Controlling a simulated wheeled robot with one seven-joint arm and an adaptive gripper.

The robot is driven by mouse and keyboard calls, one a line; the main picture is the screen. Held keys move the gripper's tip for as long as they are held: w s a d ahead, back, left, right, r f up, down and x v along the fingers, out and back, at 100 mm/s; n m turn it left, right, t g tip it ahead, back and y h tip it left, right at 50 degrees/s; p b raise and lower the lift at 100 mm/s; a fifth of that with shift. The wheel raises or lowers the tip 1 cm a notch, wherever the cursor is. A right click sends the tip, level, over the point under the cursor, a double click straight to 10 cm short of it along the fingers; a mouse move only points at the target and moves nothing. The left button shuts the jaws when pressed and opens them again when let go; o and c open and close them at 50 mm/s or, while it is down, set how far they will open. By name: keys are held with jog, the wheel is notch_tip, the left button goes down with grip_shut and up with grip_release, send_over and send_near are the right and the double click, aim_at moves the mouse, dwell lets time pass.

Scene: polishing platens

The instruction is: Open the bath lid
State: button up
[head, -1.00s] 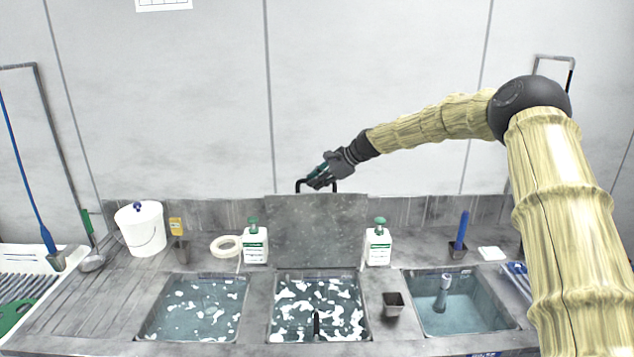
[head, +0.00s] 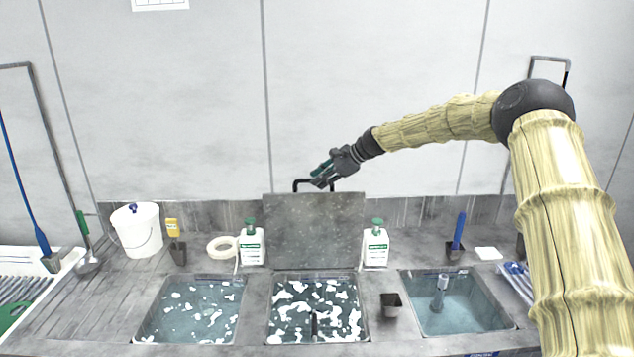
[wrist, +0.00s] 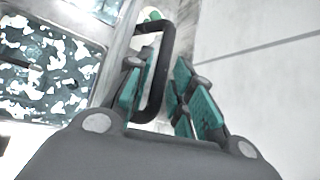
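The bath lid (head: 314,232) is a grey panel standing upright behind the middle bath (head: 290,325), which lies open with white foam on dark water. The lid's black handle (head: 297,184) stands at its top edge. My gripper (head: 320,175) is at the handle, above the lid. In the wrist view my gripper (wrist: 160,95) has its teal finger pads apart. The handle (wrist: 160,70) shows beside the left finger, with a gap to the right fingers. I cannot tell whether the left finger touches it.
A foamy bath (head: 195,310) lies left and a clearer bath (head: 455,305) right. White pump bottles (head: 252,246) (head: 376,247) flank the lid. A wall is close behind.

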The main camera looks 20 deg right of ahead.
jog(key=v, duration=0.9)
jog(key=shift+s+r, duration=0.3)
jog(key=shift+r, duration=0.05)
